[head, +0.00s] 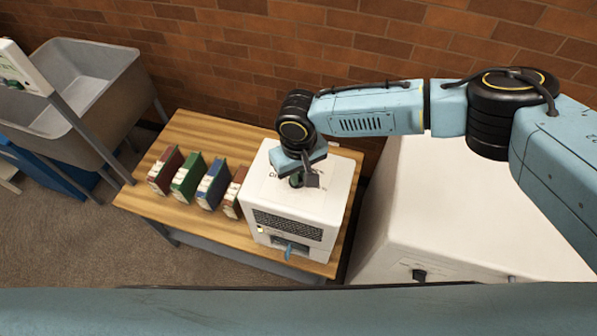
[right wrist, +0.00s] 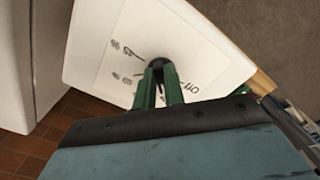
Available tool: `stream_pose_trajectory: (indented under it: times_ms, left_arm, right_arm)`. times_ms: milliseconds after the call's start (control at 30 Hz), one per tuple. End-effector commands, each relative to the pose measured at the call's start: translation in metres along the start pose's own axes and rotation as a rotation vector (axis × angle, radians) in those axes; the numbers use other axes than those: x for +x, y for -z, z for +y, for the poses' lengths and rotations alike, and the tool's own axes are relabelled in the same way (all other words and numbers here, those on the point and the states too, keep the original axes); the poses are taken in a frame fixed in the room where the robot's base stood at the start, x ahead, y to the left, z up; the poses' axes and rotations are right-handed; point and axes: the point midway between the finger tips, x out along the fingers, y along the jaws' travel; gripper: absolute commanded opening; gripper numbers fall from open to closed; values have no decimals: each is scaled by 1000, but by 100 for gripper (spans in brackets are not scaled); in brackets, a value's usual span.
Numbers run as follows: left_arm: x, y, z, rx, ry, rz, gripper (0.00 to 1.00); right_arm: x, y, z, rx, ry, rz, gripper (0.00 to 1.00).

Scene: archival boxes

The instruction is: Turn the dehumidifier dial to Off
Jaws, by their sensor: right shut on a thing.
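The dehumidifier (head: 290,213) is a white box with a dark front grille, standing on the wooden table. Its top also shows in the right wrist view (right wrist: 105,40), with a pale label panel and dark markings around the dial. The dark dial (right wrist: 157,63) sits between the fingertips of my right gripper (right wrist: 160,72), which is shut on it from above. In the head view my right gripper (head: 299,181) hides most of the dial. An "Off" marking (right wrist: 190,87) is right of the fingers. I cannot tell which marking the dial points at. My left gripper is not in view.
Several books or binders, red (head: 165,171), green (head: 187,178) and blue (head: 213,185) among them, stand left of the dehumidifier on the table (head: 200,128). A large white cabinet (head: 440,210) is close on the right. A grey basin (head: 85,85) stands left. A brick wall is behind.

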Motion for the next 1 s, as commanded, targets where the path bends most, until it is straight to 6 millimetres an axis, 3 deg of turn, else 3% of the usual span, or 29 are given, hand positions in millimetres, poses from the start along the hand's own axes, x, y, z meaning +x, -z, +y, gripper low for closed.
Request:
stream_pose_trajectory:
  times_ms: [1000]
  left_arm:
    - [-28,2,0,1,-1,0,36]
  right_arm:
    - [-1,1,5,-691,0,-2,0]
